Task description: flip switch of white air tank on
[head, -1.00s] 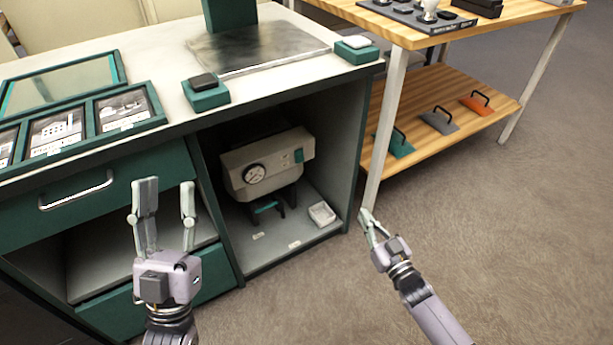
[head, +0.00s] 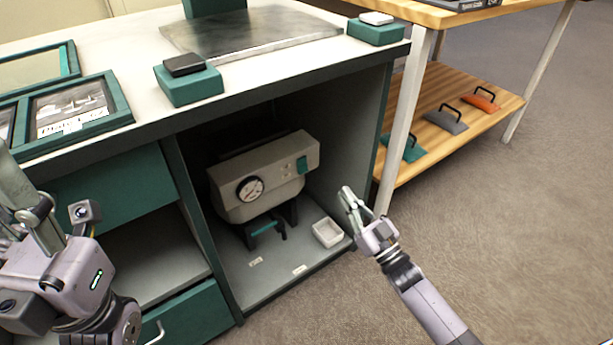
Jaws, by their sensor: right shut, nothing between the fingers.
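The white air tank (head: 225,206) sits in the open lower bay of the workbench. The switch's exact position is too small to tell. My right gripper (head: 347,192) is shut and empty, in front of the bay's right side. It is apart from the tank, to the right of and below the switch in the picture. My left gripper (head: 28,208) is at the left edge, partly cut off, so its fingers' spread is unclear.
A small white tray (head: 327,232) lies on the bay floor, right of the tank. The bay's right wall (head: 361,130) stands close to my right gripper. A wooden shelf table (head: 440,140) with handled blocks is at the right. The carpet in front is clear.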

